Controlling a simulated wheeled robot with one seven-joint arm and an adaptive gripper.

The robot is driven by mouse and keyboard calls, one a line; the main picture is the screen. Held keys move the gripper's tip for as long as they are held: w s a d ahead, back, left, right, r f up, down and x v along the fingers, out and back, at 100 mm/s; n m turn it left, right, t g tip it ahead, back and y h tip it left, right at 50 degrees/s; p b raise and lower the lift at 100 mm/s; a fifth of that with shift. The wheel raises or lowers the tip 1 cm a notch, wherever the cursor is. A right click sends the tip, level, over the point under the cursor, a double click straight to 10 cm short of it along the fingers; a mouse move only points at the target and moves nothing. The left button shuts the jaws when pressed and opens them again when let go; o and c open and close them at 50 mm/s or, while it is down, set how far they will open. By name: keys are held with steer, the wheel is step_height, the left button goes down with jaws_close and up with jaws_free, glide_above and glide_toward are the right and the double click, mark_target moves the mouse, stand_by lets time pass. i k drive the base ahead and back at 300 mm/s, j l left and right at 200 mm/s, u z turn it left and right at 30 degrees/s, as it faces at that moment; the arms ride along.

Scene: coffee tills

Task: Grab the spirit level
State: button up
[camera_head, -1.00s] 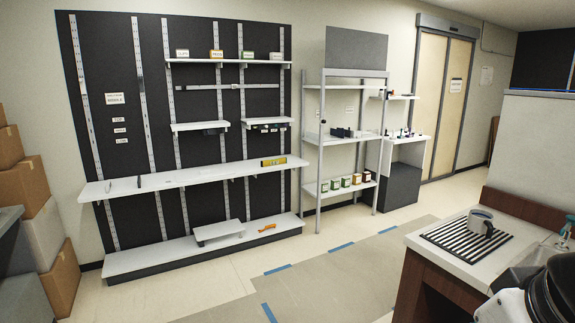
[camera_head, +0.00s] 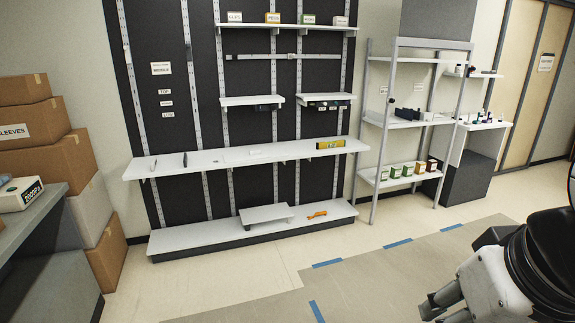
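A short yellow bar with dark markings (camera_head: 331,144), which looks like the spirit level, lies near the right end of the long white middle shelf (camera_head: 225,159). It is too small in view to make out vials. Part of my arm shows at the lower right, with grey finger-like ends (camera_head: 442,306) near the bottom edge. They are far from the shelf and the yellow bar, across open floor. I cannot tell whether my gripper is open or shut.
Small dark and pale items lie along the middle shelf. An orange item (camera_head: 317,215) lies on the low white base shelf (camera_head: 205,241). Cardboard boxes (camera_head: 45,155) and a grey counter (camera_head: 35,225) stand at the left. The floor before the shelves is clear, with blue tape marks.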

mark_target(321, 146)
steer(key=i+u, duration=0.15)
steer(key=i, duration=1.8)
steer(key=i+z, duration=0.1)
steer(key=i, duration=0.55)
steer(key=i+j, duration=0.1)
steer(key=i, duration=0.55)
steer(key=i+z, duration=0.15)
steer(key=i, duration=0.45)
steer(key=i+j+z, duration=0.25)
steer(key=i, duration=0.2)
steer(key=i+j+z, duration=0.25)
steer(key=i, duration=0.15)
